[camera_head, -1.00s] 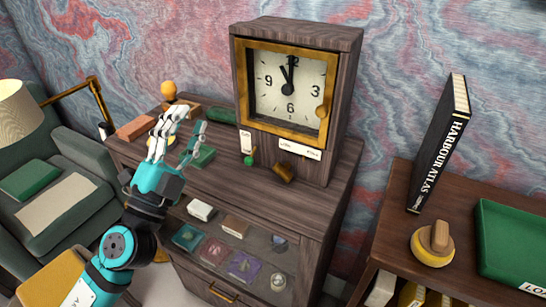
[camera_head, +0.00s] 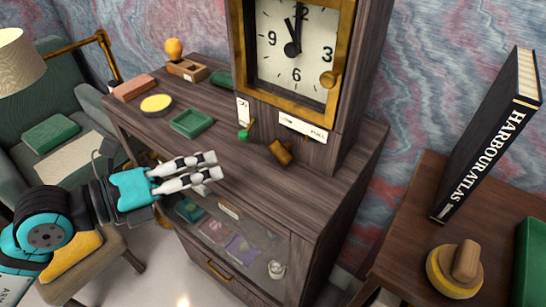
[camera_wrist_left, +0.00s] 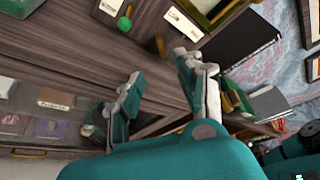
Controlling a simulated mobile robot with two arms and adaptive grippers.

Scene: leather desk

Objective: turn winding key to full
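The wooden clock (camera_head: 292,45) has a brass-framed face and stands on the dark cabinet. Below the face, a brown, brass-coloured key or knob (camera_head: 281,152) sticks out under a white label (camera_head: 303,127) that seems to read FULL at its right end. It also shows in the wrist view (camera_wrist_left: 160,45). A small green knob (camera_head: 243,134) sits to its left under another label. My left gripper (camera_head: 214,165) is open and empty, left of and slightly below the key, apart from it. Its spread fingers show in the wrist view (camera_wrist_left: 158,68). My right gripper is not in view.
A green tray (camera_head: 192,122), yellow disc (camera_head: 156,104) and red-brown block (camera_head: 134,88) lie on the cabinet's left. The glazed display (camera_head: 235,240) is below my gripper. At right, a side table holds a black book (camera_head: 490,140) and a round knob (camera_head: 455,270).

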